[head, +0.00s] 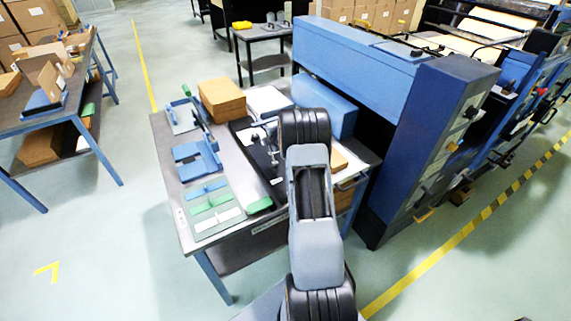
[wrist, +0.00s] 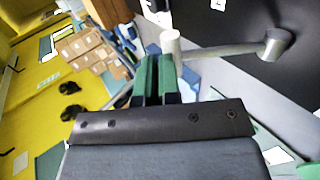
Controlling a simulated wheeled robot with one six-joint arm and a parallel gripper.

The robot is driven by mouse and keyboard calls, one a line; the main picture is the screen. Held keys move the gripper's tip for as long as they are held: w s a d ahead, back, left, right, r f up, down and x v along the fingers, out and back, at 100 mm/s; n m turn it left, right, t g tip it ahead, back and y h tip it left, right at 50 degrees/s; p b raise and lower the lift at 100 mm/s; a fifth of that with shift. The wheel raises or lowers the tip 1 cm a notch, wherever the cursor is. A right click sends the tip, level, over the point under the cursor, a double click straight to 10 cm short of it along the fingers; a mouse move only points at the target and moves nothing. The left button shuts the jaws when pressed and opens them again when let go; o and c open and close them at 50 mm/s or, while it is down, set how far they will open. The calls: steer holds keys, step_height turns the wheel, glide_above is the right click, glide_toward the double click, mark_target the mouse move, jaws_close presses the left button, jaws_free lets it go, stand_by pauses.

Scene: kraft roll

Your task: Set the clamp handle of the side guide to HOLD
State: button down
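In the wrist view, a pale grey metal clamp handle (wrist: 225,50) runs across the upper right. It has a round knob (wrist: 170,42) at its left end and a round hub (wrist: 275,45) at its right end. A black plate (wrist: 255,20) lies behind it, with small white labels too small to read. My gripper (wrist: 158,75) has green-padded fingers close together, with only a thin dark line between them. The fingertips are just below the knob in the picture; I cannot tell whether they touch it. In the head view, the side guide's black plate (head: 243,135) is partly hidden by my arm.
The workbench (head: 235,240) also carries a cardboard stack (head: 222,99), blue fixtures (head: 197,160) and a mat (head: 213,208) with coloured strips. A large blue machine (head: 430,140) stands close on the right.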

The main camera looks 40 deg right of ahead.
steer(key=shift+w, duration=0.1)
steer(key=shift+r, duration=0.45)
steer(key=s+a+r+p, duration=0.1)
steer(key=s+r+p, duration=0.1)
steer(key=s+r, duration=0.5)
step_height(320, 180, up, 4)
steer(key=shift+s+f+p, duration=0.1)
steer(key=shift+s+p, duration=0.3)
